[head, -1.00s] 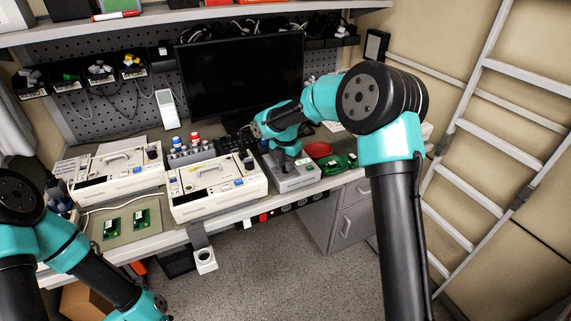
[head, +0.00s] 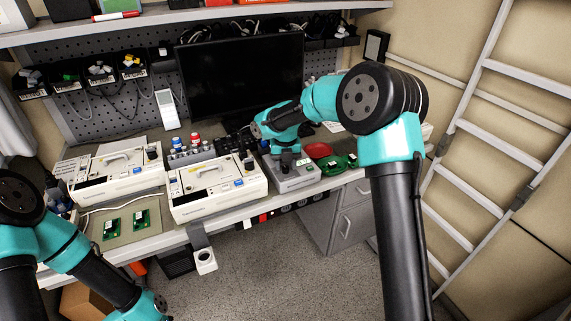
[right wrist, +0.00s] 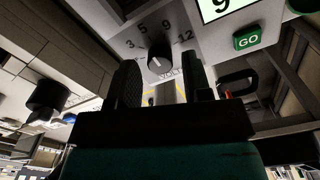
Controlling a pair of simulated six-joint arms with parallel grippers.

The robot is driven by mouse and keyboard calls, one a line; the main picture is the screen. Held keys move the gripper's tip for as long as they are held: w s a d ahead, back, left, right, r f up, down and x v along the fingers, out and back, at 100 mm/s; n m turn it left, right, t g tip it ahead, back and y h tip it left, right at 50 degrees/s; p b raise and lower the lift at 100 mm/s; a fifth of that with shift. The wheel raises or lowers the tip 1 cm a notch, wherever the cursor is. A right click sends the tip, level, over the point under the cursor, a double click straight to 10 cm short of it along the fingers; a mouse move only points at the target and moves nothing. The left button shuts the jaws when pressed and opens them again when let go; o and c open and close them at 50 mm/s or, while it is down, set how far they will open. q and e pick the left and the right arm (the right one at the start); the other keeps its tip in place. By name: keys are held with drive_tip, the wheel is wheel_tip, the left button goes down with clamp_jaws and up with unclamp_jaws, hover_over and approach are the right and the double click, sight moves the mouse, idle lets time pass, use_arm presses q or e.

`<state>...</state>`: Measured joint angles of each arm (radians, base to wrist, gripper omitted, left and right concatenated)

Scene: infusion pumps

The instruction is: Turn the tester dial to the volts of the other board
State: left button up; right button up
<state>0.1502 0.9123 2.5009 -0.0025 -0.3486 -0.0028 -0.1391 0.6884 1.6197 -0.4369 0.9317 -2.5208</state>
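The grey tester (head: 292,180) stands on the bench right of the pumps. In the right wrist view its black dial (right wrist: 159,62) shows with marks 3, 5, 9 and 12; its pale pointer line appears to face up between 5 and 9, though the exact mark is unclear. The tester screen (right wrist: 217,8) reads 9, beside a green GO button (right wrist: 249,41). My right gripper (right wrist: 165,75) is open, its fingers apart on either side of the dial in that view; contact is not visible. In the head view my right gripper (head: 287,157) is over the tester. My left gripper is out of view.
Two white pumps (head: 219,187) (head: 117,173) stand left of the tester. Green boards (head: 111,228) (head: 142,218) lie on the mat in front. A red dish (head: 319,150) and a green dish (head: 351,161) are right of the tester. A monitor (head: 240,75) stands behind.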

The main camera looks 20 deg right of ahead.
drive_tip(key=shift+r, duration=0.1)
drive_tip(key=shift+r, duration=3.4)
